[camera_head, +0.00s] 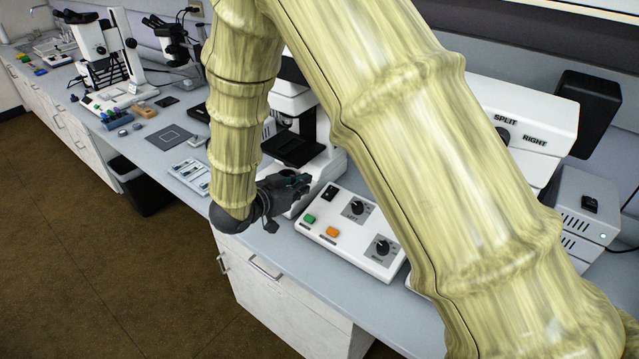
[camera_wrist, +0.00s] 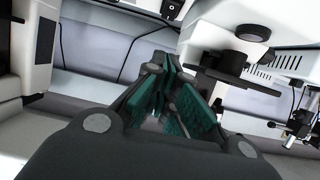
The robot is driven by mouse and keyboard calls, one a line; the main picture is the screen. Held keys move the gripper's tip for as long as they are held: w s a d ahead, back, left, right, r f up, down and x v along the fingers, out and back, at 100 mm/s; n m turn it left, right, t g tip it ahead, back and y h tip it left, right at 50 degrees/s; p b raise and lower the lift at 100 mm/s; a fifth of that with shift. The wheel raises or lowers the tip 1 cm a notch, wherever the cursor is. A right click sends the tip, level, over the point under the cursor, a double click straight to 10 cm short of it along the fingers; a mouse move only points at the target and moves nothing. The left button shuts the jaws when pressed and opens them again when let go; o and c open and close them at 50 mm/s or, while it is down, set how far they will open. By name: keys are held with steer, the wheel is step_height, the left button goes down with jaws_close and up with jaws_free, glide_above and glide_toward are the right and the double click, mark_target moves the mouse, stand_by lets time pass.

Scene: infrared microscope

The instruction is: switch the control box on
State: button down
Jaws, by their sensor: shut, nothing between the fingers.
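A white control box (camera_head: 350,234) lies on the bench in the head view, to the right of my gripper. Its sloped top has a black rocker switch (camera_head: 330,192), a green button (camera_head: 310,219), an orange button (camera_head: 332,232) and two black knobs. Which way the rocker is set is too small to tell. My arm hides part of the box's right side. My gripper (camera_head: 297,183) is shut and empty near the box's upper left corner, apart from the rocker. In the wrist view its teal-padded fingers (camera_wrist: 180,105) point towards the microscope and wall, and no control box is recognisable there.
A white microscope with a black stage (camera_head: 293,148) stands just behind my gripper. A grey box with a black switch (camera_head: 590,204) stands at the far right, beside a white unit marked SPLIT and RIGHT (camera_head: 520,120). A slide tray (camera_head: 189,175) lies left of my forearm.

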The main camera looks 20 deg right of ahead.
steer(key=p, duration=0.2)
glide_above(328, 194)
steer(key=s+a, duration=0.1)
steer(key=f, duration=0.3)
steer(key=shift+a+f, duration=0.1)
steer(key=shift+a, duration=0.1)
steer(key=shift+w+d+f, duration=0.15)
steer(key=shift+f, duration=0.3)
steer(key=shift+w+d+f, duration=0.1)
steer(key=shift+f, duration=0.35)
steer(key=shift+w+d+f+p, duration=0.15)
steer(key=shift+d+f, duration=0.05)
steer(key=shift+f, duration=0.25)
steer(key=shift+w+d+f+p, duration=0.1)
steer(key=shift+d+f+p, duration=0.05)
steer(key=shift+f, duration=0.3)
steer(key=shift+d+r, duration=0.1)
